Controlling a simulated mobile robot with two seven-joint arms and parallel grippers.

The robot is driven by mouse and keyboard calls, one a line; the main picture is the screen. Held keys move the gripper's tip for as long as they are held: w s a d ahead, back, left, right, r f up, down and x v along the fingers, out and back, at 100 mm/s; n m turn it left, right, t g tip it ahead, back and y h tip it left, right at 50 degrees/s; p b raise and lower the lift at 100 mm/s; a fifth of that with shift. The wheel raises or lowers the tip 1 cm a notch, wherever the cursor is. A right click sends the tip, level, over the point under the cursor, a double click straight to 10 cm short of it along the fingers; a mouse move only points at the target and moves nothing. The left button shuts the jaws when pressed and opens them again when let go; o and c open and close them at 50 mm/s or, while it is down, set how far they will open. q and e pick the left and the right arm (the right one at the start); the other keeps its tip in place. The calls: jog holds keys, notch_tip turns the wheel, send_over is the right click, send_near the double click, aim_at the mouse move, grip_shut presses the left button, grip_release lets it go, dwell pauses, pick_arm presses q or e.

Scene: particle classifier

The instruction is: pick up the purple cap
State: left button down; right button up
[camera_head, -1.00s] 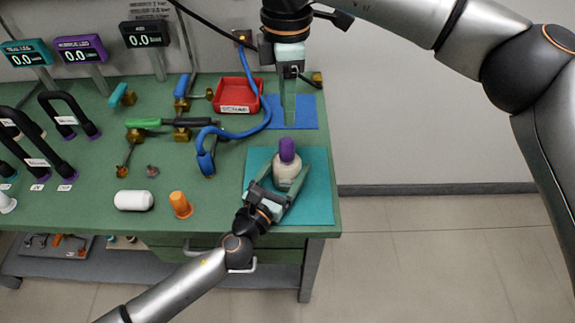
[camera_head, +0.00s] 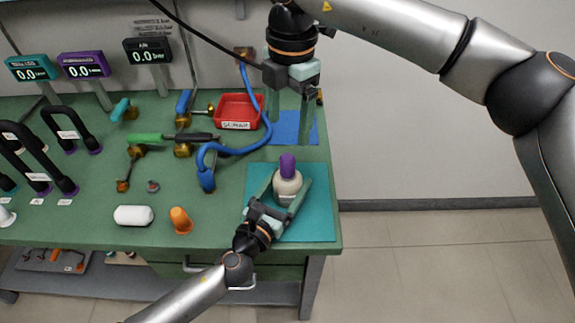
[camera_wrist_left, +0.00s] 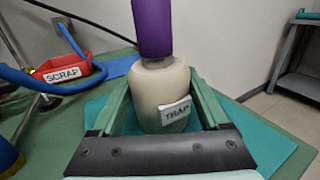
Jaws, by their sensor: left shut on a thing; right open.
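The purple cap (camera_head: 287,166) sits upright on top of a cream bottle (camera_head: 288,184), which stands on the teal mat (camera_head: 314,226). In the left wrist view the cap (camera_wrist_left: 153,28) is at the top centre, above the bottle (camera_wrist_left: 158,92) with its partly readable label. My left gripper (camera_head: 289,190) is shut on the bottle's body, one finger on each side. My right gripper (camera_head: 290,118) is open and empty, pointing down over the blue mat (camera_head: 286,128), behind the bottle and apart from the cap.
A red scrap tray (camera_head: 238,124) and a blue hose (camera_head: 235,152) lie left of the right gripper. Display stands (camera_head: 147,50) line the back. The table's right edge is close to the mats.

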aim_at(288, 157)
jog(key=f+n, duration=0.3)
jog(key=n, duration=0.3)
jog(key=f+n, duration=0.4)
jog(key=n, duration=0.2)
jog(key=f+n+t, duration=0.1)
jog(key=f+n, duration=0.2)
jog(key=n, duration=0.3)
jog(key=shift+w+a+f+n+y, duration=0.1)
jog(key=shift+w+f+n+y, duration=0.15)
jog(key=shift+n+y, duration=0.15)
grip_shut()
dwell(0.5)
